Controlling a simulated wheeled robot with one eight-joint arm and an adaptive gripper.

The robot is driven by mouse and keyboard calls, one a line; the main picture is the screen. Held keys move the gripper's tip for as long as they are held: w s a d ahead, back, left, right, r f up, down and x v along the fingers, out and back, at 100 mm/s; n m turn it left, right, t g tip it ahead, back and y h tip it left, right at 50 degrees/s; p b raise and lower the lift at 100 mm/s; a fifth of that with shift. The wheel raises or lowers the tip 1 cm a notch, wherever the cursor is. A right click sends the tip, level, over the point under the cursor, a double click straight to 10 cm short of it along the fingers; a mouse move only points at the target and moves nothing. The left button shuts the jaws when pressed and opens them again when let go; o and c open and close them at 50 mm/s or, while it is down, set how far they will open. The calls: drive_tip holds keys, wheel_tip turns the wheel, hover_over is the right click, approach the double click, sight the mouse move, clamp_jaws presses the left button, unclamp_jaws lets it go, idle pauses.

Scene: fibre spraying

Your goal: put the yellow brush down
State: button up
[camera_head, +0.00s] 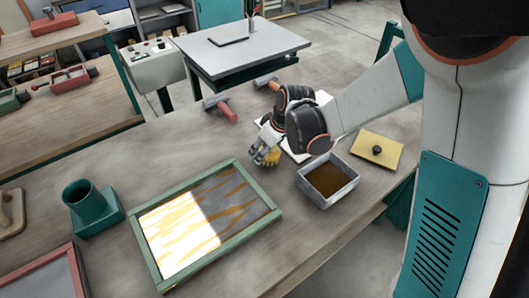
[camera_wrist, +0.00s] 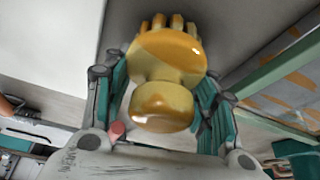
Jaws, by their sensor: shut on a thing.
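The yellow brush (camera_wrist: 165,62) fills the middle of the wrist view, with its stubby bristle ends at the top of that picture. My gripper (camera_wrist: 165,90) has its teal fingers on both sides of the brush and is shut on it. In the head view my gripper (camera_head: 265,154) hangs low over the wooden table, and the brush (camera_head: 264,160) shows as a small yellow patch by the fingers. I cannot tell whether the brush touches the table. A white sheet (camera_head: 292,155) lies on the table under my wrist, partly hidden by it.
A green-framed panel (camera_head: 243,169) with orange streaks lies left of my gripper. A metal tin of brown stuff (camera_head: 328,202) stands to the right, with a yellow lid (camera_head: 377,149) beyond it. A red-handled tool (camera_head: 222,108) lies behind. A teal holder (camera_head: 88,205) stands far left.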

drive_tip(key=shift+f, duration=0.4)
drive_tip(key=shift+f, duration=0.15)
drive_tip(key=o, duration=1)
